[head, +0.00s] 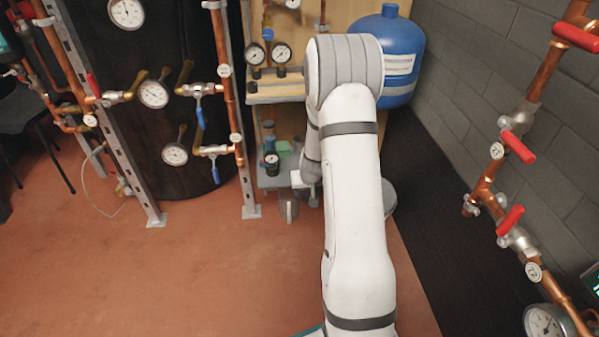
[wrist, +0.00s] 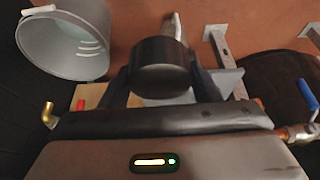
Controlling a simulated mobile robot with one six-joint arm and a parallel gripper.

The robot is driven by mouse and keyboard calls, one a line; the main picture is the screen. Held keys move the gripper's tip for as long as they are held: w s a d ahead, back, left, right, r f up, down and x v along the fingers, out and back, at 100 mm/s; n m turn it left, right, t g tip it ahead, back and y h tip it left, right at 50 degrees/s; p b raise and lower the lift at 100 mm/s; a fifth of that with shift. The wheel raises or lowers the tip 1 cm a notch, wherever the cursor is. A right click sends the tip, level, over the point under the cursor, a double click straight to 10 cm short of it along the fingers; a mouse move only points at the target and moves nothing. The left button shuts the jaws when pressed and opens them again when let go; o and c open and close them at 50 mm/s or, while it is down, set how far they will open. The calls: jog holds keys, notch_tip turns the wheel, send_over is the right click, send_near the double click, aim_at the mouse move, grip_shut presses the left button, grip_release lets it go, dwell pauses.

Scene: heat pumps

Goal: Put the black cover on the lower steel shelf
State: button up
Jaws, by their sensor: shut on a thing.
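The black cover (wrist: 160,66) is a dark round cap in the wrist view. My gripper (wrist: 163,78) is shut on it, with one finger on each side. In the head view my arm hides the cover, and the fingers cannot be made out. The lower steel shelf (head: 268,182) is a grey surface below the wooden board, left of my arm. A grey surface that looks like this shelf (wrist: 228,82) shows behind the cover in the wrist view. I cannot tell whether the cover touches it.
A dark gauge or valve part (head: 271,164) and a green item (head: 283,148) stand on the lower shelf. A grey bucket (wrist: 65,42) is beside the shelf. A blue tank (head: 389,50) stands behind my arm. Copper pipes with red handles (head: 518,147) run at right. Floor at left is clear.

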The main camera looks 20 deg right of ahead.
jog(key=w+d, duration=0.1)
jog(key=w, duration=0.4)
jog(key=w+d, duration=0.2)
jog(key=w, duration=0.3)
jog(key=w+d, duration=0.1)
jog(key=w, duration=0.4)
jog(key=shift+w+d+f, duration=0.15)
jog(key=shift+w+d, duration=0.05)
jog(key=shift+w, duration=0.1)
jog(key=shift+w+d, duration=0.2)
jog(key=shift+w, duration=0.45)
jog(key=shift+w+f+b, duration=0.1)
jog(key=shift+f+b, duration=1)
jog(key=shift+f, duration=0.5)
jog(key=shift+f, duration=0.1)
jog(key=shift+f+b, duration=0.35)
jog(key=shift+f, duration=0.2)
jog(key=o, duration=1)
jog(key=shift+c, duration=0.2)
